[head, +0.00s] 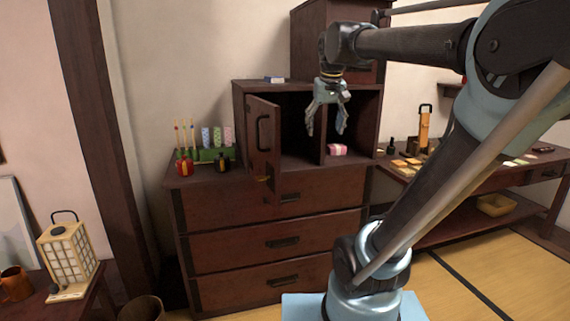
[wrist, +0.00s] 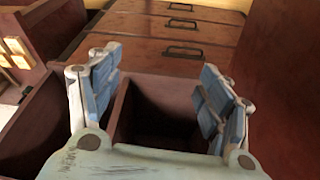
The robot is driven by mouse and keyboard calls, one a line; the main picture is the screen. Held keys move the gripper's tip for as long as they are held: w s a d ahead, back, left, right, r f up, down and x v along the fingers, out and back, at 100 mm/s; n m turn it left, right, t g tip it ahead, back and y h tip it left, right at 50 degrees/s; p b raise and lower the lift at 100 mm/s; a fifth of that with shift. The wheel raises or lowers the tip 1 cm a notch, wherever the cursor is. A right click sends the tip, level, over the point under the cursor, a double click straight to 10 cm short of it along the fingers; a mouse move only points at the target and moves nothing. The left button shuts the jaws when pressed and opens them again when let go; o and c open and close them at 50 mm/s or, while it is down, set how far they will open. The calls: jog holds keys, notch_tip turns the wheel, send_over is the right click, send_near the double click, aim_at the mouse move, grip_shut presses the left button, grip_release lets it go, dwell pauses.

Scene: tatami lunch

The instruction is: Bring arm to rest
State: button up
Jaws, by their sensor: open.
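My gripper (head: 326,122) hangs from my raised arm with its fingers pointing down, in front of the open upper compartments of the dark wooden chest (head: 275,223). Its fingers are spread apart and nothing is between them. In the wrist view my gripper (wrist: 160,95) also shows open and empty, with the cabinet's compartment and the drawer fronts (wrist: 175,35) beyond it. My arm reaches in from the right side of the head view, bent at the elbow.
The cabinet door (head: 263,145) stands open left of my gripper. A low table (head: 480,178) with small items is at right.

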jog(key=s+d+f, duration=0.2)
jog(key=s+f, duration=0.4)
jog(key=f, duration=0.3)
jog(key=s+d+f+m, duration=0.1)
jog(key=s+d+f, duration=0.1)
jog(key=s+f, duration=0.4)
jog(key=s+d+f+g, duration=0.1)
jog(key=s+f, duration=0.5)
jog(key=f, duration=0.7)
jog(key=shift+s+d, duration=0.3)
jog(key=shift+d, duration=0.35)
